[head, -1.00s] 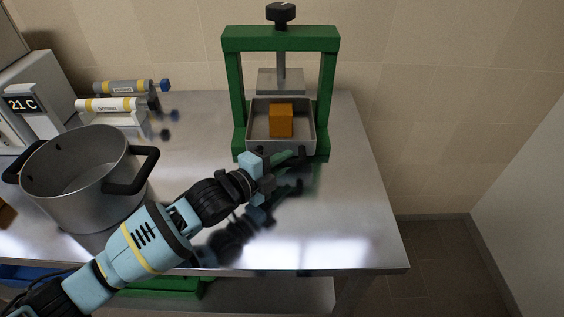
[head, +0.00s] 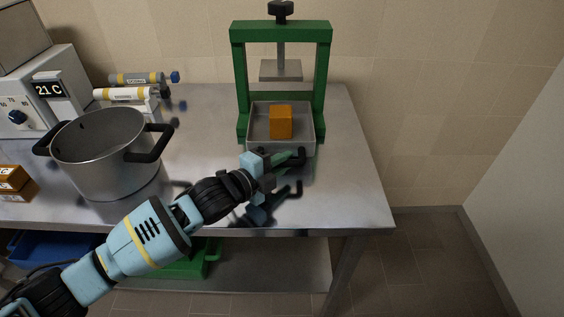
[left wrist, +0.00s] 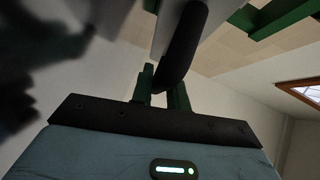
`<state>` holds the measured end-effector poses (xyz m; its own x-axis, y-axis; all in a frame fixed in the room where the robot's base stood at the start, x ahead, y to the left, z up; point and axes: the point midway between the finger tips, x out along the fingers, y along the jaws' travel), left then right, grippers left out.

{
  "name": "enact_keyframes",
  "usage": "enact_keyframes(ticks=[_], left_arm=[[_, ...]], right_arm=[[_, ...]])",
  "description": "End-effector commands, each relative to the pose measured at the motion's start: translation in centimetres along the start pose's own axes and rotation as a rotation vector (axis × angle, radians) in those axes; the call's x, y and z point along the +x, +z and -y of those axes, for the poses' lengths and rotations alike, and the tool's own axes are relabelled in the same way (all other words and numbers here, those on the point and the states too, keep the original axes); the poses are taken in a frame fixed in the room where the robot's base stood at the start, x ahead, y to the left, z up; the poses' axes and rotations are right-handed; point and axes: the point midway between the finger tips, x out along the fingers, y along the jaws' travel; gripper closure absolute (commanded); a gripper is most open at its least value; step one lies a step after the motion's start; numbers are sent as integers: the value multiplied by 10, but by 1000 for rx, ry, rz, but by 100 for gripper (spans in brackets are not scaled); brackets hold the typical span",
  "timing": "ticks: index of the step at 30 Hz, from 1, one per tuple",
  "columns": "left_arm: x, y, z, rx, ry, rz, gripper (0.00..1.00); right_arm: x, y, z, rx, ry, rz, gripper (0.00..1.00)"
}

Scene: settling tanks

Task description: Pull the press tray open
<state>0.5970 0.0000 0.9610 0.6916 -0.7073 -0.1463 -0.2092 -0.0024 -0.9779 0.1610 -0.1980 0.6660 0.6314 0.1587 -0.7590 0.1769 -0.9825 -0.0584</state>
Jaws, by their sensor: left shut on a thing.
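The press tray (head: 309,138), a grey open box with an orange block (head: 281,121) in it, sits at the foot of the green press frame (head: 240,80). Its front stands out past the press's feet, toward me. My left gripper (head: 294,160) is at the tray's front and shut on its black handle. In the left wrist view the dark curved handle (left wrist: 184,45) runs down between the green fingers of my left gripper (left wrist: 163,82). The fingers partly hide the handle in the head view. My right gripper is not in view.
A grey pot (head: 105,165) with black handles stands left on the metal table (head: 345,195). Labelled cylinders (head: 125,94) on a rack and a device reading 21 C (head: 48,90) are behind it. The table right of the tray is clear.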

Motion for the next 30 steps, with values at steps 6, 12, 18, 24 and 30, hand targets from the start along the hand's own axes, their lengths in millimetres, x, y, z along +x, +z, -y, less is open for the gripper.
enact_keyframes(ticks=[6,12,18,24,30], left_arm=[[0,0,1,2,-2,1,100],[0,0,1,2,-2,1,73],[0,0,1,2,-2,0,62],[-2,0,1,2,-2,1,62],[-21,1,1,3,-2,1,62]], right_arm=[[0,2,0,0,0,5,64],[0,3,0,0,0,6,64],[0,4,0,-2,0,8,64],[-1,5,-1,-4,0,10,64],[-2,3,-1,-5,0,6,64]])
